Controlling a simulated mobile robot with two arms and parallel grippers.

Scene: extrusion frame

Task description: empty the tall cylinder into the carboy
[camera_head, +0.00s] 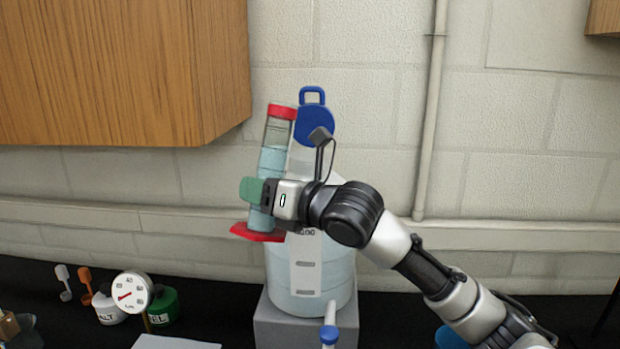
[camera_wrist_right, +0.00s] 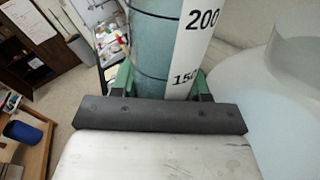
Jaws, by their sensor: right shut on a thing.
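The tall cylinder (camera_head: 272,160) is clear with a red rim, a red base and pale blue liquid inside. It is raised and leans slightly right at the top, in front of the carboy (camera_head: 310,285) in the head view. My right gripper (camera_head: 258,192) is shut on its lower middle. In the right wrist view the cylinder (camera_wrist_right: 155,45) shows dark rings and 200 and 150 marks between the green fingers. The carboy is translucent, with pale liquid, a white label strip and a blue cap (camera_head: 314,124) with a loop. My arm hides part of it. My left gripper is not in view.
The carboy stands on a grey block (camera_head: 275,325), with a blue-tipped spigot (camera_head: 329,335) in front. A round gauge (camera_head: 131,296), small white and green bottles and scoops stand at left. A wooden cabinet (camera_head: 120,70) hangs upper left. A pipe runs down the wall.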

